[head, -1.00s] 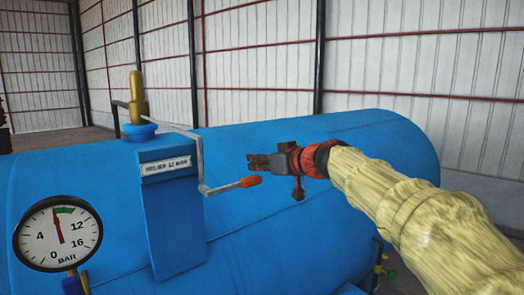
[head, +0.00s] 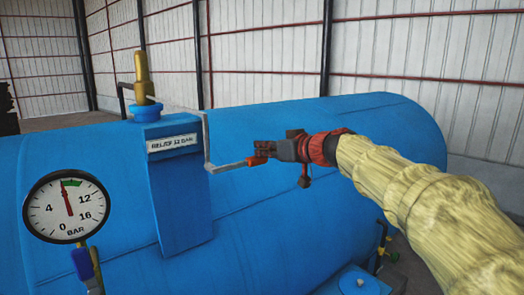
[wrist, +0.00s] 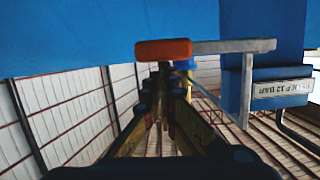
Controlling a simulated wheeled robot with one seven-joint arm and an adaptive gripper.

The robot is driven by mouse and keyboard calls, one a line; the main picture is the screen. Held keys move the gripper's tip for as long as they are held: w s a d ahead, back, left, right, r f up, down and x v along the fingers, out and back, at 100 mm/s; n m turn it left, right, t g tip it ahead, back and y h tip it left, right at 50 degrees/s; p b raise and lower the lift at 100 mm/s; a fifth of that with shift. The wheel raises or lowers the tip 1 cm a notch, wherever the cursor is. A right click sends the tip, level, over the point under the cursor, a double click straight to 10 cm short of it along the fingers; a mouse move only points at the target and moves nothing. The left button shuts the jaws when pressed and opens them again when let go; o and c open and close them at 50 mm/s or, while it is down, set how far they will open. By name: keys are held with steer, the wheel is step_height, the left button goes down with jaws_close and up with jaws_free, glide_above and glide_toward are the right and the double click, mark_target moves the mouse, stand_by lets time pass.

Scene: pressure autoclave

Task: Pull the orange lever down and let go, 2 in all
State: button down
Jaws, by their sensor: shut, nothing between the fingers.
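The orange lever grip (head: 257,161) is at the end of a bent grey rod (head: 207,140) beside the brass relief valve (head: 143,75) on the blue tank. My gripper (head: 264,148) is shut and empty, right at the grip and just above it in the head view. I cannot tell whether they touch. In the wrist view the orange grip (wrist: 163,50) lies across the picture beyond the fingertips (wrist: 163,75), with the grey rod (wrist: 235,46) running to the right.
The blue tank (head: 330,140) fills the middle. A plate reading "RELIEF 12 BAR" (head: 172,143) is on the bracket. A pressure gauge (head: 67,207) at left has its needle between 4 and 12, near the green band.

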steer(key=shift+f, duration=0.25)
step_height(320, 180, down, 10)
steer(key=m+y+b, duration=0.1)
steer(key=m+b, duration=0.4)
steer(key=b, duration=1)
steer(key=shift+s+a+r+g+y+b, duration=0.2)
steer(key=shift+a+g+y+b, duration=0.1)
steer(key=shift+y+b, duration=0.1)
